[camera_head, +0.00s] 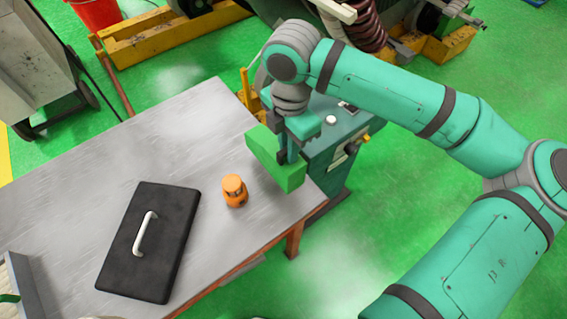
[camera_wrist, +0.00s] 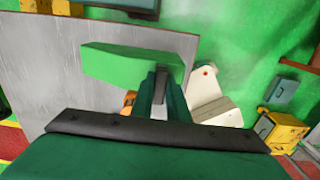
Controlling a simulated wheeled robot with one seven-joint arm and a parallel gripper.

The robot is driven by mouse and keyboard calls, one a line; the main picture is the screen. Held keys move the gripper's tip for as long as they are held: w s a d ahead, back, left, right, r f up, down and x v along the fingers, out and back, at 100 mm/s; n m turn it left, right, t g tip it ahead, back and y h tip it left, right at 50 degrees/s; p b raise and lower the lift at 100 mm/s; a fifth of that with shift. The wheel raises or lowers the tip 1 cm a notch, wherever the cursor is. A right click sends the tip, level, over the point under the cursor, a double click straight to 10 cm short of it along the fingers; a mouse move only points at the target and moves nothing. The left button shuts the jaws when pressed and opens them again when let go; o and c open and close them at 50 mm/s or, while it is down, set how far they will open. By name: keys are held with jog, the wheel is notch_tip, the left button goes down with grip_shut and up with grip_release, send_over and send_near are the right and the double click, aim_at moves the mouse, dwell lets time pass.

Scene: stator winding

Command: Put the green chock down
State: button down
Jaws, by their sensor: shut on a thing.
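The green chock (camera_head: 277,163) is a bright green block in my gripper (camera_head: 290,155), near the right corner of the grey table (camera_head: 150,140). In the head view the chock overlaps the table top; I cannot tell whether it touches it. In the wrist view the chock (camera_wrist: 135,65) lies across the fingertips (camera_wrist: 160,85), with the table (camera_wrist: 60,85) behind it. My gripper is shut on the chock.
An orange cylindrical thing (camera_head: 234,190) stands on the table left of the chock. A black case (camera_head: 150,240) with a white handle lies further left. A green machine cabinet (camera_head: 338,140) stands beyond the table's right end. The table's upper left is clear.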

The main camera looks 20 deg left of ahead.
aim_at(284, 162)
jog(key=shift+s+a+f, duration=0.25)
jog(key=shift+s+f, duration=0.3)
jog(key=shift+f, duration=0.25)
jog(key=shift+s+a+f, duration=0.1)
jog(key=shift+f, duration=0.8)
jog(key=shift+s+a+f, duration=0.1)
jog(key=shift+f, duration=0.9)
jog(key=c, duration=1.7)
grip_release()
jog(key=shift+d, duration=0.1)
notch_tip(284, 162, up, 12)
jog(key=shift+r, duration=0.1)
jog(key=shift+s, duration=0.1)
